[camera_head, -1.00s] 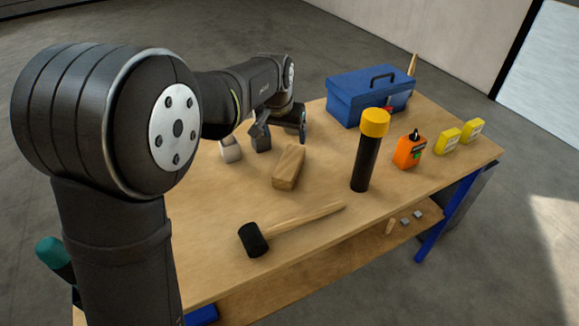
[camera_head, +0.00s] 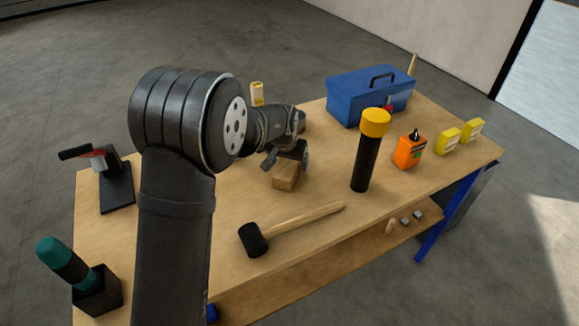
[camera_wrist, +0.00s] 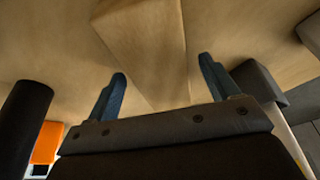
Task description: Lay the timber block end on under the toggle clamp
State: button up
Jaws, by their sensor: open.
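The timber block (camera_head: 287,178) lies flat on the workbench near its middle, partly hidden by my gripper (camera_head: 288,160). My gripper is open and above the block. In the wrist view the block (camera_wrist: 145,40) runs between the two blue fingertips of my gripper (camera_wrist: 163,75), with a gap at each side; I cannot tell how far above it they are. The toggle clamp (camera_head: 116,185) stands at the bench's left end, with a dark base plate and a black-and-red handle pointing left. Nothing shows under it, though my arm is close to its right side.
A mallet (camera_head: 290,228) lies in front of the block. A black torch with yellow head (camera_head: 363,155) stands right of it. Beyond are an orange bottle (camera_head: 409,150), yellow boxes (camera_head: 448,141) and a blue toolbox (camera_head: 362,97). A teal-handled tool (camera_head: 65,262) stands front left.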

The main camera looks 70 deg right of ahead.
jog(key=shift+d+f, duration=0.15)
jog(key=shift+f, duration=0.35)
jog(key=c, duration=1.3)
jog(key=shift+r, duration=0.1)
